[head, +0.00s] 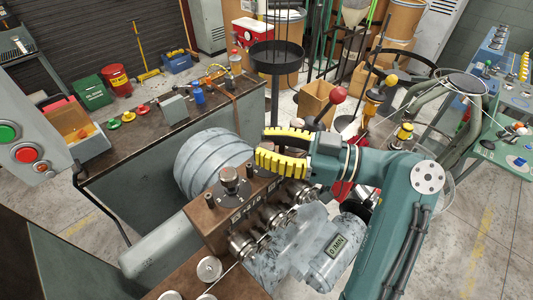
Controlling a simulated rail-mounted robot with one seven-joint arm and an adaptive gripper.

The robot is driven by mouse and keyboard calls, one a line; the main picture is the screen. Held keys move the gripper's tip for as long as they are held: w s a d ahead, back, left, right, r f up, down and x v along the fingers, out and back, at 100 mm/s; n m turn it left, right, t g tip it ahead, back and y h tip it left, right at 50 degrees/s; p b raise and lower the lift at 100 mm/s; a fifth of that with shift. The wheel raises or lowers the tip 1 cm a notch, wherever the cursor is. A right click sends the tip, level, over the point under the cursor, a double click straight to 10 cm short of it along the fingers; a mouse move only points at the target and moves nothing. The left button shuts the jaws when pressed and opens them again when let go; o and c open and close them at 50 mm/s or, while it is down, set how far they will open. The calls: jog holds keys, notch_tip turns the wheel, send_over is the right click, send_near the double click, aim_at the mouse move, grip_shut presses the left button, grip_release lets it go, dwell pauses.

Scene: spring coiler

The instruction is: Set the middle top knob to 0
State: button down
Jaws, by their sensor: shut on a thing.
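The coiler machine has a brown top block (211,212) with a dark round knob (230,178) on a plate at its left part. My gripper (261,147) reaches in from the right over the far end of this block, with its two yellow ribbed fingers pointing left. The fingers are shut on the middle top knob, which they almost wholly hide. The knob's scale and setting cannot be read from here.
Metal rollers (258,230) and a translucent motor housing (325,255) sit on the machine's near side. A large grey drum (205,160) lies behind the block. A workbench (140,150) with small parts stands at the left. A red ball-ended lever (337,95) rises beyond my gripper.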

aim_at(265, 145)
jog(key=shift+n+g+y+b, duration=0.35)
jog(key=shift+n+g, duration=0.95)
jog(key=shift+g, duration=1)
jog(key=c, duration=0.8)
grip_release()
notch_tip(265, 145, up, 10)
jog(key=shift+a, duration=0.1)
